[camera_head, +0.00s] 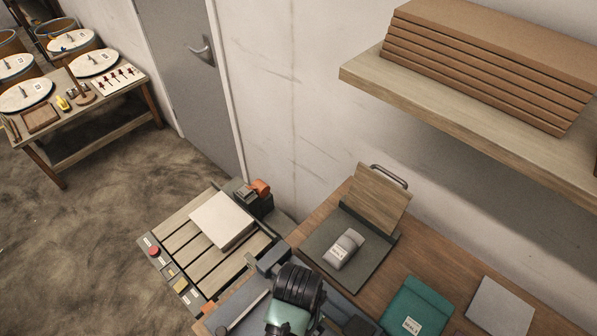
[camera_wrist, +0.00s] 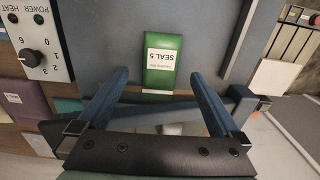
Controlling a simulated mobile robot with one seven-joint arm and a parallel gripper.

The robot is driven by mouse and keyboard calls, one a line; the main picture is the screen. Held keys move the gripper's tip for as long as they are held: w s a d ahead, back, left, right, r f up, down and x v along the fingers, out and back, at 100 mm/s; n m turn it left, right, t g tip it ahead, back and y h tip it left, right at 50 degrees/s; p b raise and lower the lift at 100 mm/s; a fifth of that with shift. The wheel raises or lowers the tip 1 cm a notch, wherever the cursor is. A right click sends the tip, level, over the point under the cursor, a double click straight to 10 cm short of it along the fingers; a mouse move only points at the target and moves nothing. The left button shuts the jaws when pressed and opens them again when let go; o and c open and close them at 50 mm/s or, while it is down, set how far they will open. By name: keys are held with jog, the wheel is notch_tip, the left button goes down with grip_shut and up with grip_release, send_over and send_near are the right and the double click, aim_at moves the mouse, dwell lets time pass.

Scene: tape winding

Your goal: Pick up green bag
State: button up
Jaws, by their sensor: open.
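A green bag (camera_wrist: 160,80) with a white label reading "SEAL 5" lies on a blue-grey surface (camera_wrist: 107,45) in the wrist view. My gripper (camera_wrist: 160,73) is open and empty, with its two blue fingers spread. The bag shows in the gap between the fingertips, at the middle of the view; no finger touches it that I can see. In the head view I cannot make out this bag; my dark wrist and arm cover part of the blue-grey machine (camera_head: 243,302) there.
A teal bag (camera_head: 420,296) and a grey pad (camera_head: 500,308) lie on the wooden table. A grey bag (camera_head: 343,240) lies on a dark clipboard-like stand. A slatted conveyor (camera_head: 180,237) carries a pale box (camera_head: 221,219). A control panel (camera_wrist: 28,45) with a dial stands left in the wrist view.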

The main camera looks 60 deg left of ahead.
jog(key=shift+w+a+f+p, duration=0.1)
jog(key=shift+w+f+p, duration=0.1)
jog(key=shift+f, duration=0.95)
jog(key=shift+w+f+p, duration=0.1)
jog(key=shift+f+p, duration=0.1)
jog(key=shift+f, duration=0.9)
jog(key=c, duration=1.5)
jog(key=shift+r, duration=0.2)
